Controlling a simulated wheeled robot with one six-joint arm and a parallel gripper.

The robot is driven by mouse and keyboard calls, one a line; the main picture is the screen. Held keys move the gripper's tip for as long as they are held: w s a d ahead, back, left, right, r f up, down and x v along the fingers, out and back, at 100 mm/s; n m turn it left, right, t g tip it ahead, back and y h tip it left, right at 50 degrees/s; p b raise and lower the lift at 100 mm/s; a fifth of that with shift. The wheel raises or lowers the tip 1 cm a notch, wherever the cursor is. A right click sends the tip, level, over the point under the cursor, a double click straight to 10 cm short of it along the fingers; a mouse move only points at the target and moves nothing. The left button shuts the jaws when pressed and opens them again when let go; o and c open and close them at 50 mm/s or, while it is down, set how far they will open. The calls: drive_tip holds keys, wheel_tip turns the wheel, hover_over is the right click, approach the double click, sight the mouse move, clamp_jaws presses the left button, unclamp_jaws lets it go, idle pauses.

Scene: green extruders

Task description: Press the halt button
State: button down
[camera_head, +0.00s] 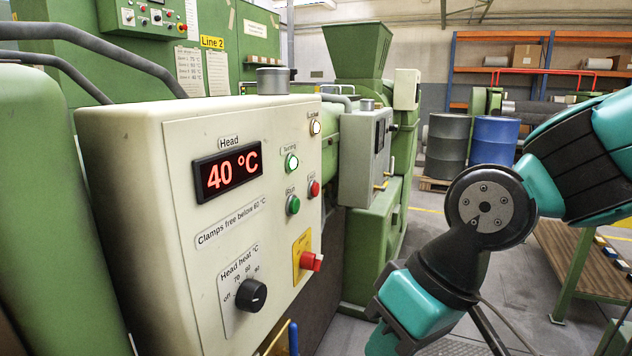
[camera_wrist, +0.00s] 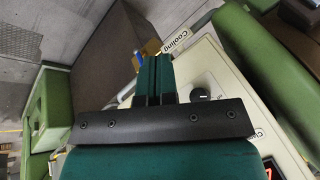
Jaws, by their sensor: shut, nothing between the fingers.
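The control box (camera_head: 150,225) stands at the left in the head view, its cream front panel facing right. A small red button (camera_head: 314,188) sits near the panel's right edge, with a tiny label above it that I cannot read surely. A green button (camera_head: 293,205) labelled Run is beside it, lower left. My gripper (camera_wrist: 153,60) shows in the wrist view with its fingers together and empty, over the lower part of the panel. I cannot make out the small red button in the wrist view. In the head view my fingers are out of the picture or hidden.
A larger red switch (camera_head: 311,262) on a yellow plate and a black knob (camera_head: 251,295) are lower on the panel. The knob also shows in the wrist view (camera_wrist: 200,94). A grey box (camera_head: 365,155) stands behind. Drums (camera_head: 493,140) and a bench (camera_head: 580,258) are at the right.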

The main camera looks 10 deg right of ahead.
sight(315, 189)
drive_tip(key=w+d+r+m+t+p, duration=0.2)
drive_tip(key=w+d+m+t+p, duration=0.1)
drive_tip(key=w+m, duration=0.3)
drive_tip(key=w+d+r+m+t+p, duration=0.2)
drive_tip(key=w+d+m+t+p, duration=0.1)
drive_tip(key=w, duration=0.6)
drive_tip(key=w+d+r+m+t+p, duration=0.3)
drive_tip(key=w+m+p, duration=0.3)
drive_tip(key=w+m, duration=0.2)
drive_tip(key=shift+w+d+m+t+h+p, duration=0.3)
drive_tip(key=shift+d+t+h, duration=0.1)
drive_tip(key=shift+d, duration=0.25)
drive_tip(key=w+a+p, duration=0.3)
drive_tip(key=w+a, duration=0.2)
drive_tip(key=a, duration=0.2)
drive_tip(key=shift+a, duration=0.15)
drive_tip(key=shift+w+a, duration=0.3)
drive_tip(key=shift+w, duration=0.05)
